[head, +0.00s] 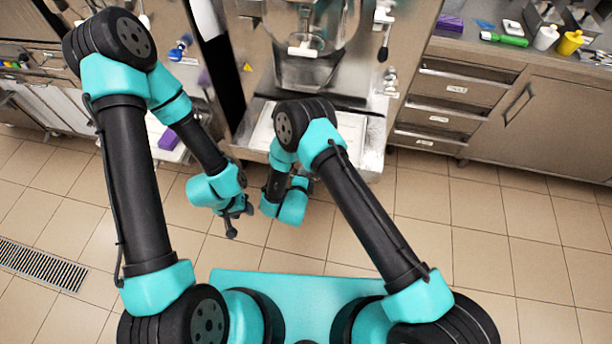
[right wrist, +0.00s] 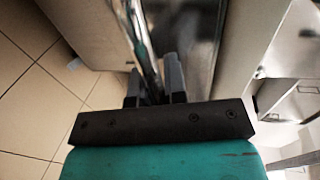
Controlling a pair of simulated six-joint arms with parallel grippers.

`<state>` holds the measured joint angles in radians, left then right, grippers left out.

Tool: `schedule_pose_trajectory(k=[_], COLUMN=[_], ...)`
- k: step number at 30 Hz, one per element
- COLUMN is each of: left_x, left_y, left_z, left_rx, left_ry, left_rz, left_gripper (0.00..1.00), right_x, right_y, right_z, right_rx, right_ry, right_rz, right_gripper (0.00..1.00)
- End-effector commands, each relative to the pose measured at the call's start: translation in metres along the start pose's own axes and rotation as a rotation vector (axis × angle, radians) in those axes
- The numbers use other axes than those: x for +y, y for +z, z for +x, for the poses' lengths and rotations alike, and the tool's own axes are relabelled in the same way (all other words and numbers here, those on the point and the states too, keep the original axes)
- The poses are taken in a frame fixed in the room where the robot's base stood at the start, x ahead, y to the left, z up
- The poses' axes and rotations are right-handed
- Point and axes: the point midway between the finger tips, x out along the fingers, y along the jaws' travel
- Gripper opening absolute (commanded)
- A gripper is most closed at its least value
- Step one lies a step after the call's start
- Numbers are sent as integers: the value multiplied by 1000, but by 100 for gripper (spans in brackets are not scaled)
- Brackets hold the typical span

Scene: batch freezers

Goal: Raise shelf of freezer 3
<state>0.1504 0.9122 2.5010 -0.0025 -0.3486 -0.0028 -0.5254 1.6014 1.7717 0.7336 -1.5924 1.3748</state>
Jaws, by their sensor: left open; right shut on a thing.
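A steel batch freezer (head: 376,80) stands in front of me; I see no number on it. Its shelf (head: 372,150), a pale tray with a metal rim, sticks out low at its front, partly hidden by my right arm. My left gripper (head: 236,216) is open and empty, left of and nearer to me than the shelf. My right gripper's fingers are hidden by my arm in the head view. In the right wrist view my right gripper (right wrist: 156,86) is shut on a shiny metal edge, seemingly the shelf's; its exact contact is blurred.
Drawers (head: 440,118) and a counter with a green-handled tool (head: 504,39), a white bottle (head: 545,38) and a yellow bottle (head: 569,42) stand at right. A purple object (head: 169,140) lies on a pale surface at left. The tiled floor (head: 470,225) is clear.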

Motion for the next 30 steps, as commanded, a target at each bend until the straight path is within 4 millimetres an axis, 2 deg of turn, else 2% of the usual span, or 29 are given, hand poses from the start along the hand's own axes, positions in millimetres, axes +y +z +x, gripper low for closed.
schedule_pose_trajectory(k=[1,6,7,15,23,30], left_x=[0,0,0,0,0,0], left_y=[0,0,0,0,0,0], left_z=[0,0,0,0,0,0], left_rx=[0,0,0,0,0,0], left_ry=[0,0,0,0,0,0], left_rz=[0,0,0,0,0,0], left_gripper=[43,43,43,43,43,43], right_x=[-5,-7,-7,-6,-4,-4], right_y=[0,1,1,1,1,1], right_z=[0,0,0,0,-1,-23], right_rx=[3,3,3,2,2,-1], right_ry=[-12,-17,-17,-15,-11,-9], right_rz=[1,1,2,2,1,-2], right_gripper=[0,0,14,38,38,38])
